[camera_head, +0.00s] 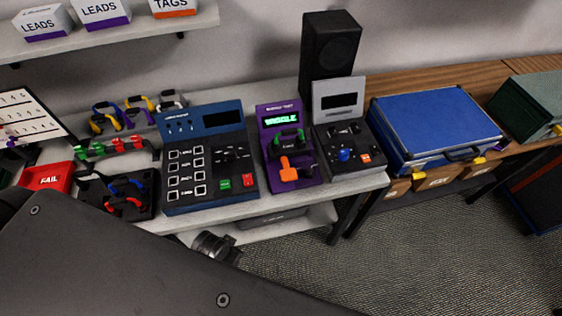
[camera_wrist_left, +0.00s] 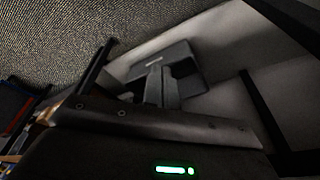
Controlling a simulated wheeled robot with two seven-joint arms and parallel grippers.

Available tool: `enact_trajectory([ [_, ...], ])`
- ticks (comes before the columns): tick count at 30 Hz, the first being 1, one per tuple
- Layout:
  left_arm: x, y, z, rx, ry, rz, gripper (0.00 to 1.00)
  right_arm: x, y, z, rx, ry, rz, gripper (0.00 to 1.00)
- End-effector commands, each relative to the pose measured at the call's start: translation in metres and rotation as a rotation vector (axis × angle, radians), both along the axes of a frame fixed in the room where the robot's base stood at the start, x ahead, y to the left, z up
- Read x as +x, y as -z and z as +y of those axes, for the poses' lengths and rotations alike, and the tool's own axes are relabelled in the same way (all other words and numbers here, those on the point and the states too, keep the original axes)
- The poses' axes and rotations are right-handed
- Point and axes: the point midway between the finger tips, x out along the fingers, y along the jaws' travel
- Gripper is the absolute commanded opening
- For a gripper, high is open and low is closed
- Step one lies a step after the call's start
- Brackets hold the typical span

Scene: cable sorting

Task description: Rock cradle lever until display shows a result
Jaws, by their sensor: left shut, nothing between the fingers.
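The purple tester (camera_head: 273,118) stands upright on the bench, and its lit green display (camera_head: 281,119) reads "WAGGLE". A cable with green and black ends (camera_head: 288,141) sits in its upper part. Below it is the orange cradle lever (camera_head: 290,170). Part of my left gripper assembly (camera_head: 213,246) shows below the bench's front edge, well apart from the lever. It is shut and empty; its fingertips are hard to make out. The left wrist view shows dark arm parts, carpet and the pale lower shelf, not the lever. My right gripper is not in view.
A blue button panel (camera_head: 205,158) stands left of the tester, and a grey joystick unit (camera_head: 339,100) stands close on its right. A blue case (camera_head: 432,117) lies further right. Cable racks and a red FAIL bin (camera_head: 46,177) are at left. Carpet is clear in front.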

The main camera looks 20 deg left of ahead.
Motion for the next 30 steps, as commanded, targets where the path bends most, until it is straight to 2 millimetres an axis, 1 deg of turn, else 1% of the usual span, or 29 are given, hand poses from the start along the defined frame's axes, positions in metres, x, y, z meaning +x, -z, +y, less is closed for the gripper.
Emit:
enact_trajectory([
  [1,0.003,-0.029,0.0,-0.001,-0.002,-0.014,0.0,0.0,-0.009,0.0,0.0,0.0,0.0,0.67],
  [3,0.005,-0.06,0.0,-0.002,-0.003,-0.024,0.0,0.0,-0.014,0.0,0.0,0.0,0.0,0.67],
  [5,0.006,-0.086,0.0,-0.002,-0.003,-0.034,0.0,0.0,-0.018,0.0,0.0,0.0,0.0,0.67],
  [7,0.013,-0.119,0.0,-0.001,0.003,-0.067,0.0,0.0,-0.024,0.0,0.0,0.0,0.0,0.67],
  [8,0.021,-0.136,0.0,0.001,0.014,-0.097,0.0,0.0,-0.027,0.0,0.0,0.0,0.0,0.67],
  [9,0.036,-0.156,-0.001,0.002,0.031,-0.153,0.0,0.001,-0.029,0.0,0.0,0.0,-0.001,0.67],
  [11,0.062,-0.179,-0.005,0.001,0.068,-0.246,0.0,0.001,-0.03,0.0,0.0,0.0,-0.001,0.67],
  [12,0.08,-0.194,-0.01,-0.003,0.093,-0.311,0.0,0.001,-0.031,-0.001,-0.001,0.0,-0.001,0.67],
  [14,0.105,-0.217,-0.017,-0.019,0.139,-0.408,0.0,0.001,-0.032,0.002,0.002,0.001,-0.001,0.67],
  [15,0.121,-0.233,-0.024,-0.031,0.179,-0.472,0.0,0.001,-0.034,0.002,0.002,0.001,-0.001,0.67],
  [17,0.142,-0.26,-0.036,-0.057,0.248,-0.569,0.0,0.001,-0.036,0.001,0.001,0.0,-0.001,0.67],
  [18,0.154,-0.278,-0.045,-0.079,0.3,-0.629,0.0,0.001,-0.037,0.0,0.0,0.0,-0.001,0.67],
  [21,0.178,-0.315,-0.069,-0.156,0.462,-0.746,0.0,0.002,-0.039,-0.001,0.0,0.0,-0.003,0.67],
  [23,0.186,-0.326,-0.078,-0.206,0.565,-0.763,0.0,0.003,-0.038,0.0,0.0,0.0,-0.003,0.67],
  [25,0.19,-0.331,-0.08,-0.26,0.67,-0.733,0.0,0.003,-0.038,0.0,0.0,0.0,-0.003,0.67],
  [27,0.189,-0.332,-0.074,-0.296,0.743,-0.668,0.0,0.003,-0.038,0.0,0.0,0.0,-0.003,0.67],
  [30,0.185,-0.331,-0.06,-0.322,0.795,-0.568,0.0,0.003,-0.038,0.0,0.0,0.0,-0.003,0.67],
])
